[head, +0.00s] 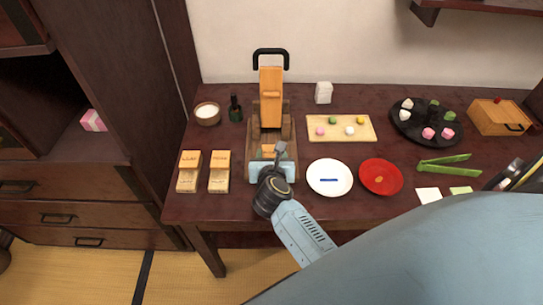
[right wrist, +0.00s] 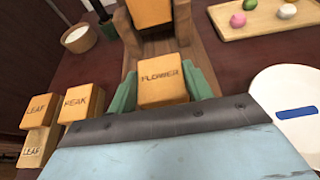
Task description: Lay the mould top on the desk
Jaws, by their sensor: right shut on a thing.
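The mould top is a light wooden block marked FLOWER (right wrist: 163,84). In the right wrist view it sits between the green fingers of my right gripper (right wrist: 165,90), which is shut on it. In the head view my right gripper (head: 270,160) is at the front end of the wooden press (head: 286,130), and my wrist partly hides the block. I cannot tell whether the block touches the press. The dark wooden desk (head: 225,205) lies underneath. My left gripper is not in view.
Blocks marked LEAF (right wrist: 38,110) and PEAK (right wrist: 88,106) stand to the left. A white plate (head: 330,190) and a red plate (head: 381,178) are to the right. Bare desk shows along the front left.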

